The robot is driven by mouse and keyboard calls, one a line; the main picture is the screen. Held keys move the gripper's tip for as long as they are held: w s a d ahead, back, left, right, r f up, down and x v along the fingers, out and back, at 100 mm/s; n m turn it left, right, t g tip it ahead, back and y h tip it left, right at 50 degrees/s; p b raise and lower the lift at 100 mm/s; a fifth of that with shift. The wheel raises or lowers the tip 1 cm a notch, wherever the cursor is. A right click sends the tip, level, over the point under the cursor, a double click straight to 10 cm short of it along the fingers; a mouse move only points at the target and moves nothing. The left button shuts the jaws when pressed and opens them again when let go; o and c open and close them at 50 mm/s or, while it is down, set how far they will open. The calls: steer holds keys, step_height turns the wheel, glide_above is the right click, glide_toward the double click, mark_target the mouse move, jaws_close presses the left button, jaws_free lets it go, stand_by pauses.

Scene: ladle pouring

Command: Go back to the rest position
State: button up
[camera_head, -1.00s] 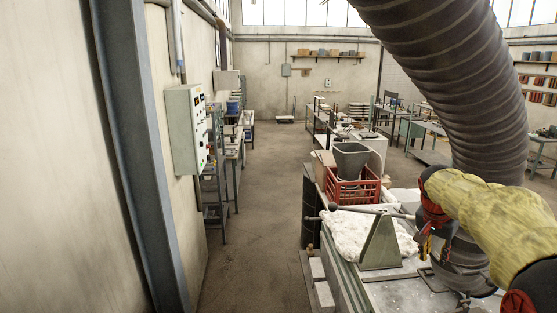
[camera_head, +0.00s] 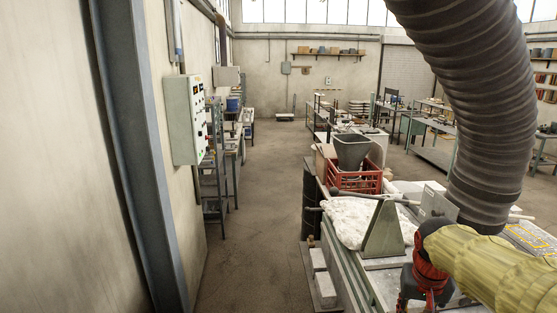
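My arm, in a yellow sleeve with a red and black wrist, comes in from the lower right. My gripper (camera_head: 428,298) is at the bottom edge, mostly cut off or hidden by the wrist, so its fingers cannot be made out. It is to the right of and in front of the grey-green triangular stand (camera_head: 383,236) on the bench. A dark rod with a rounded end (camera_head: 370,195), perhaps a ladle handle, lies across behind the top of the stand, apart from my wrist. No ladle bowl can be made out.
A white crumpled sheet (camera_head: 346,222) lies on the bench near a red crate (camera_head: 355,181) holding a grey bucket (camera_head: 352,151). A large ribbed hose (camera_head: 480,110) hangs at right. A control box (camera_head: 185,120) is on the left wall. The aisle floor (camera_head: 255,220) is clear.

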steer(key=s+a+f+n+t+b, duration=0.1)
steer(key=s+a+f+b, duration=0.5)
steer(key=s+f+b, duration=0.2)
steer(key=s+a+f+n+t+y+b, duration=0.1)
steer(key=s+a+f+n+t+b, duration=0.1)
steer(key=s+a+f+b, duration=0.4)
steer(key=s+f+b, duration=0.3)
steer(key=f+b, duration=0.4)
steer(key=b, duration=0.1)
steer(key=shift+s, duration=0.2)
